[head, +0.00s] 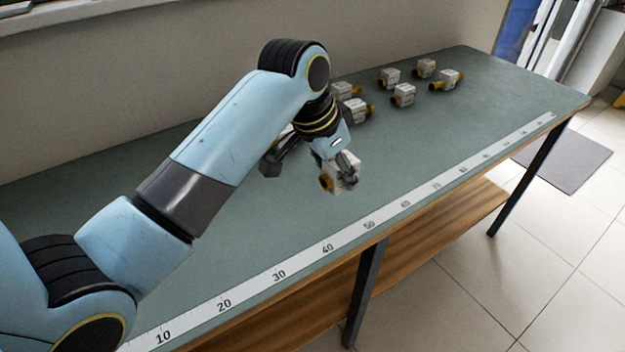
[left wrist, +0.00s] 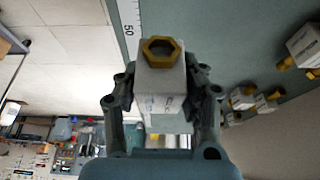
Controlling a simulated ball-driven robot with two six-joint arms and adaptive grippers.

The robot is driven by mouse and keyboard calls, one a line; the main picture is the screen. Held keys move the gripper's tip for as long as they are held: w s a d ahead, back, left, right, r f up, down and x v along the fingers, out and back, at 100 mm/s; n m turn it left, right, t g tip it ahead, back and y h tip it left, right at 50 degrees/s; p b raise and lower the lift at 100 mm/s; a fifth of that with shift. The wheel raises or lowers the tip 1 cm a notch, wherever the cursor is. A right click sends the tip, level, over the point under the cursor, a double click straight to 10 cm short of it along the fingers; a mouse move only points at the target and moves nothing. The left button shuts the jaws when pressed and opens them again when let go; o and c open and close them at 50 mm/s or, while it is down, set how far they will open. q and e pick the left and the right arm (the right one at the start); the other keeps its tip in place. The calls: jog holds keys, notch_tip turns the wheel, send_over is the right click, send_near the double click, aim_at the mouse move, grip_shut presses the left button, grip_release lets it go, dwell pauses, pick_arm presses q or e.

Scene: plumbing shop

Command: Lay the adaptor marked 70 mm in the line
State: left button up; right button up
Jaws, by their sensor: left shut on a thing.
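My left gripper (head: 343,166) is shut on a white block adaptor (head: 348,180) with a brass hexagonal end. In the left wrist view the held adaptor (left wrist: 160,85) sits between the two fingers of the gripper (left wrist: 163,95), its brass hex end facing away from the palm. Its marking is too small to read. Several similar adaptors stand further along the bench, among them ones at the middle (head: 403,95), back (head: 390,77) and right (head: 447,79). Their markings cannot be read either. My right gripper is not in view.
The green bench top (head: 480,90) carries a white measuring strip (head: 327,249) with numbers along its front edge. The bench between the held adaptor and the strip is clear. A wall runs behind the bench; tiled floor (head: 450,300) lies in front.

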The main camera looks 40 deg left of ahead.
pick_arm(q)
send_over(315, 192)
jog(key=s, duration=0.1)
jog(key=f, duration=0.4)
jog(key=shift+s+a+f, duration=0.1)
jog(key=shift+a+f, duration=0.15)
jog(key=shift+f, duration=0.1)
jog(key=shift+f+p, duration=0.35)
jog(key=shift+f, duration=1.7)
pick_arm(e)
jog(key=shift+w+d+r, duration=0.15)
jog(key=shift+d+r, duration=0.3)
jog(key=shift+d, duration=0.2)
pick_arm(q)
jog(key=shift+f, duration=0.1)
jog(key=o, duration=1.2)
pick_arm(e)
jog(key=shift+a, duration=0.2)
pick_arm(q)
jog(key=shift+s+a+r, duration=0.1)
jog(key=shift+r, duration=0.25)
jog(key=v, duration=1.1)
jog(key=shift+s+r+p, duration=0.2)
jog(key=shift+p, duration=0.1)
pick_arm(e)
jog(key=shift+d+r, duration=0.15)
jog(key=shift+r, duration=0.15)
